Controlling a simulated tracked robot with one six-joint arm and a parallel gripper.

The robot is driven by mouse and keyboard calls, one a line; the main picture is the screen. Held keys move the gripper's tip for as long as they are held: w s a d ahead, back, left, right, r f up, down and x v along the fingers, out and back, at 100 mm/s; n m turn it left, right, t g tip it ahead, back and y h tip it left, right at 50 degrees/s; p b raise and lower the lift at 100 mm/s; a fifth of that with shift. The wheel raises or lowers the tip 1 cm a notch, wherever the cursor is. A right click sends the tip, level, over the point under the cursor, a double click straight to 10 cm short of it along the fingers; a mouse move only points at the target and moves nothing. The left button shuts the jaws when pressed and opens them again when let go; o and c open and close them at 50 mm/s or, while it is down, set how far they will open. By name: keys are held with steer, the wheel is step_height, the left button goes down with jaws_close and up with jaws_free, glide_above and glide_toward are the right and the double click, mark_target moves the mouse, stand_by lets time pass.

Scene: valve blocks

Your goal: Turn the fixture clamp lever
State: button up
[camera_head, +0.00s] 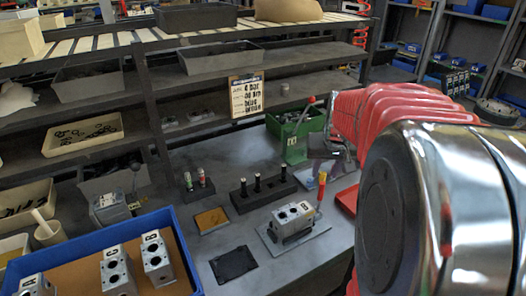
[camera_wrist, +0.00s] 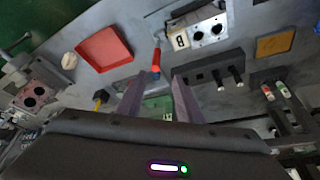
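The fixture (camera_head: 296,240) stands on the bench with a grey valve block (camera_head: 293,217) seated on it. The block also shows in the wrist view (camera_wrist: 208,32), at the top. The clamp lever has a red handle (camera_head: 320,193), upright beside the block's right side in the head view. In the wrist view the red handle (camera_wrist: 156,62) stands beyond my fingertips, roughly in line with the gap. My gripper (camera_wrist: 156,80) is open and empty, its two fingers apart. In the head view my red and chrome arm covers the right side, and I cannot clearly make out the gripper.
A red tray (camera_wrist: 103,48) and a yellow-topped item (camera_wrist: 100,97) are near the lever. A black holder with pegs (camera_head: 262,193) stands behind the fixture. A green bin (camera_head: 295,130) is at the back; a blue crate (camera_head: 178,245) with blocks is at left.

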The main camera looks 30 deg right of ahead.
mark_target(320, 189)
steer(key=shift+d+f, duration=0.15)
steer(key=shift+d, duration=0.4)
steer(key=shift+f, duration=0.1)
steer(key=x, duration=1.3)
steer(key=shift+d+f, duration=0.1)
steer(key=shift+f, duration=0.25)
jaws_close()
